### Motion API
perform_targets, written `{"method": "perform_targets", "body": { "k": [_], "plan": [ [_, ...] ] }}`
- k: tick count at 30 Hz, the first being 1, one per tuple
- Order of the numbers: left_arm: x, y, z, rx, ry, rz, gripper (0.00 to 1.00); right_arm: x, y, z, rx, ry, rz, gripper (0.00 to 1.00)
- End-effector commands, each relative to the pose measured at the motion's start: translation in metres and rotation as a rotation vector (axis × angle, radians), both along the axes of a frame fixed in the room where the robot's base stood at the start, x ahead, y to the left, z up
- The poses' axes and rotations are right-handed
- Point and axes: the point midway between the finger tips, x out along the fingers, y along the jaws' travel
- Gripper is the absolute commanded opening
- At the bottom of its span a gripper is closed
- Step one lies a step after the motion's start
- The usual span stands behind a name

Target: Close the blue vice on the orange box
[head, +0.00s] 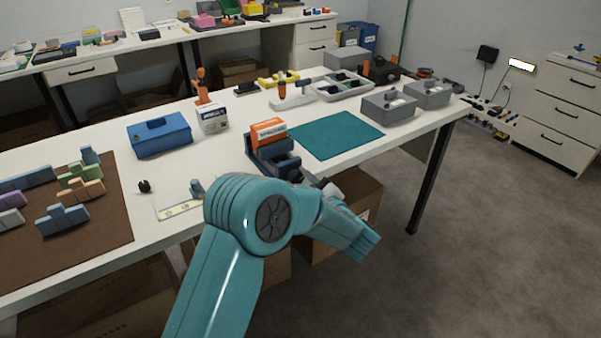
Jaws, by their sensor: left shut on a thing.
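The blue vice (278,160) is dark blue and stands at the front edge of the white table. The orange box (268,132) sits upright between its jaws at the back. I cannot tell whether both jaws touch the box. My left gripper (327,187) is at the front end of the vice, where its handle is, just off the table edge. It is shut on what seems to be the handle; the fingertips are small and partly hidden by my teal arm. My right gripper is not in view.
A teal mat (335,138) lies right of the vice. A blue toolbox (160,135) and a white carton (212,118) stand to the left and behind. Grey boxes (389,106) stand at the right. A brown mat (110,228) holds several coloured blocks. A cardboard box (358,190) is under the table edge.

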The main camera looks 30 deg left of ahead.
Motion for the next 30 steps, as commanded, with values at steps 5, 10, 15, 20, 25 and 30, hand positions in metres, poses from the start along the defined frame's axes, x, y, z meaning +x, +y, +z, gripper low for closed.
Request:
{"method": "perform_targets", "body": {
  "k": [5,10,15,20,25,30],
  "plan": [
    [0.0,-0.001,0.002,0.063,0.163,-0.001,0.09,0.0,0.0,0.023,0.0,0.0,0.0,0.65],
    [0.0,-0.001,0.003,0.123,0.311,0.0,0.09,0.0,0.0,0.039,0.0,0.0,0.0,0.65],
    [0.001,-0.001,0.002,0.185,0.461,-0.001,0.09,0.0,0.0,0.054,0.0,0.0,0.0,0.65],
    [0.001,-0.001,0.002,0.24,0.597,-0.002,0.09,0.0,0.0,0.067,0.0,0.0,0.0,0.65],
    [0.001,-0.001,0.001,0.294,0.724,-0.002,0.09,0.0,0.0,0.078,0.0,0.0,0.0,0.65],
    [0.002,-0.002,0.0,0.336,0.824,-0.003,0.09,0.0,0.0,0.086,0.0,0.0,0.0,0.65]
  ]
}}
